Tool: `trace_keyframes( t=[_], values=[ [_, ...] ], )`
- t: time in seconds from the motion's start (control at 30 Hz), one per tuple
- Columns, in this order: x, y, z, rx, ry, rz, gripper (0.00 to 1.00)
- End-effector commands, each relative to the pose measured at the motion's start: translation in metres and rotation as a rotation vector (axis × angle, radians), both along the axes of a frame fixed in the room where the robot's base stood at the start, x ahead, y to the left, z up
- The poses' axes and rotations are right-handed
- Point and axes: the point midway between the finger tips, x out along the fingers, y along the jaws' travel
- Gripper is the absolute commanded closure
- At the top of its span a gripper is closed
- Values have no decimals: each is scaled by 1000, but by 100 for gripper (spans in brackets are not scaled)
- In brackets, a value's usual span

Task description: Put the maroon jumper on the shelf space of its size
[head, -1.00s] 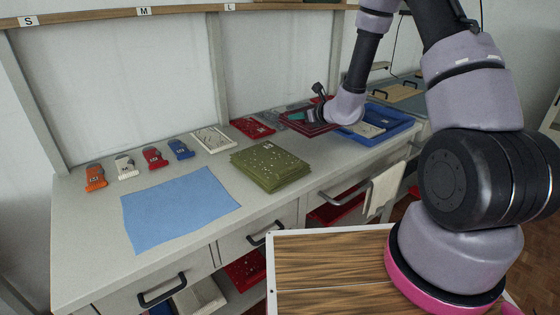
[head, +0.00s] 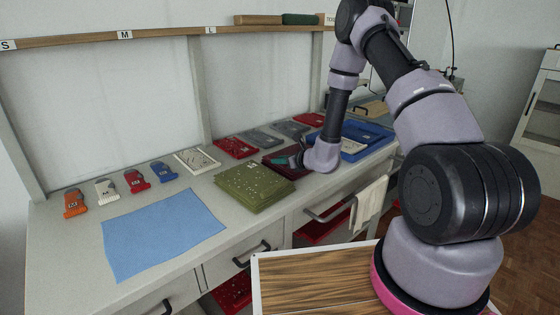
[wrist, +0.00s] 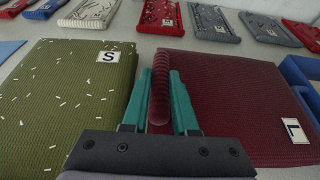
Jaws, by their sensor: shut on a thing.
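The maroon jumper (head: 285,170) is a flat folded piece on the grey counter, right beside the olive jumper. In the wrist view it (wrist: 232,98) bears a white L tag. My gripper (wrist: 158,95) has its teal fingers on either side of a rolled maroon edge, shut on the jumper's left side. In the head view my gripper (head: 298,160) partly hides the jumper; I cannot tell whether it is lifted. The shelf (head: 165,35) runs above the counter, with S (head: 6,45), M (head: 125,35) and L (head: 211,30) labels on its front edge.
An olive jumper stack (head: 250,188) tagged S sits close left of my gripper. Red and grey folded pieces (head: 262,138) lie behind. A blue tray (head: 365,140) stands to the right. A blue cloth (head: 163,232) lies front left. A green item (head: 300,18) lies on the shelf right of L.

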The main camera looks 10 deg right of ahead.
Motion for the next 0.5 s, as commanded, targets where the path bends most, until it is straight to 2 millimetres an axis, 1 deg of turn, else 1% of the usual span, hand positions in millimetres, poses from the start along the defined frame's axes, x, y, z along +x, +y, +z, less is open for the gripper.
trace_keyframes(
  t=[0.07, 0.1, 0.17, 0.5],
  values=[
    [0, 0, -2, 0, 0, 0, 100],
    [0, 0, -2, -1, 1, 0, 66],
    [0, 0, -2, -1, 1, 0, 43],
    [0, 0, 0, 0, 0, 0, 43]
  ],
)
